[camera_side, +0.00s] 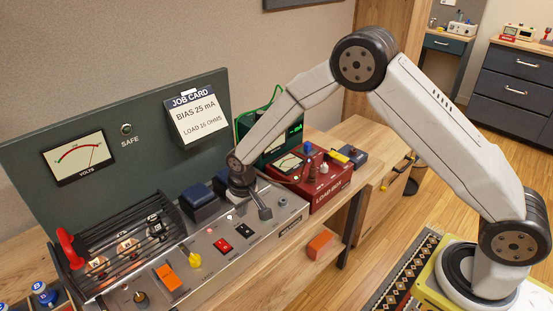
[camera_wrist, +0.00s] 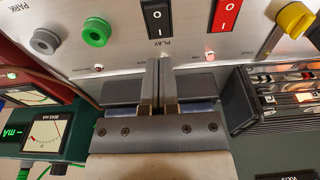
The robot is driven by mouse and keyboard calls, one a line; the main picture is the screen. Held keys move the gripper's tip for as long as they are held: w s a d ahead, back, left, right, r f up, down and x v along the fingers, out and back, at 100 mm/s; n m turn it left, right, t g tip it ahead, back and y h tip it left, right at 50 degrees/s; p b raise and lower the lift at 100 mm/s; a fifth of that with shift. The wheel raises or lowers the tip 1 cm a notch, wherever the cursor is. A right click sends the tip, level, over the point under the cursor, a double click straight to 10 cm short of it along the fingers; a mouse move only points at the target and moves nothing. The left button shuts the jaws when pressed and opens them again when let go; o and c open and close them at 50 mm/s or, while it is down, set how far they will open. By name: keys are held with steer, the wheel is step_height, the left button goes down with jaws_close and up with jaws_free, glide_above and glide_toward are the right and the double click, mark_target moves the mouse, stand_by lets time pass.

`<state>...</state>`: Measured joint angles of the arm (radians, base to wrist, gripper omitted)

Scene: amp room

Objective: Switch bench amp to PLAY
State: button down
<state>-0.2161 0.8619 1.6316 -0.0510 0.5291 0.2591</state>
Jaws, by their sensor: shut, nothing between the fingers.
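The bench amp's sloping metal panel (camera_side: 205,265) carries a black rocker switch (camera_side: 243,231) and a red rocker switch (camera_side: 222,245). In the wrist view the black rocker (camera_wrist: 157,18) shows I and O marks above an upside-down PLAY label (camera_wrist: 160,43); the red rocker (camera_wrist: 226,14) is to its right. Which way either rocker is pressed is not clear. My gripper (camera_wrist: 160,62) is shut and empty, its fingertips pictured just below the PLAY label. In the side view my gripper (camera_side: 264,211) is behind and right of the black rocker, apparently not touching it.
A yellow knob (camera_side: 194,258), orange switch (camera_side: 168,277) and red lever (camera_side: 68,248) lie left. A black slatted cage (camera_side: 130,240) and red load box (camera_side: 312,185) stand nearby.

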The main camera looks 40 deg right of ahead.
mark_target(245, 226)
step_height(245, 226, up, 10)
steer(key=w, duration=0.1)
steer(key=shift+f, duration=0.2)
stand_by(0.4)
steer(key=s+d, duration=0.3)
steer(key=s, duration=0.4)
steer(key=s+d+r, duration=0.1)
steer(key=s+d, duration=0.3)
steer(key=s, duration=0.4)
steer(key=s+d+r+t, duration=0.1)
steer(key=s+d, duration=0.2)
steer(key=s, duration=0.4)
steer(key=shift+s+d+r, duration=0.25)
steer(key=shift+s, duration=0.15)
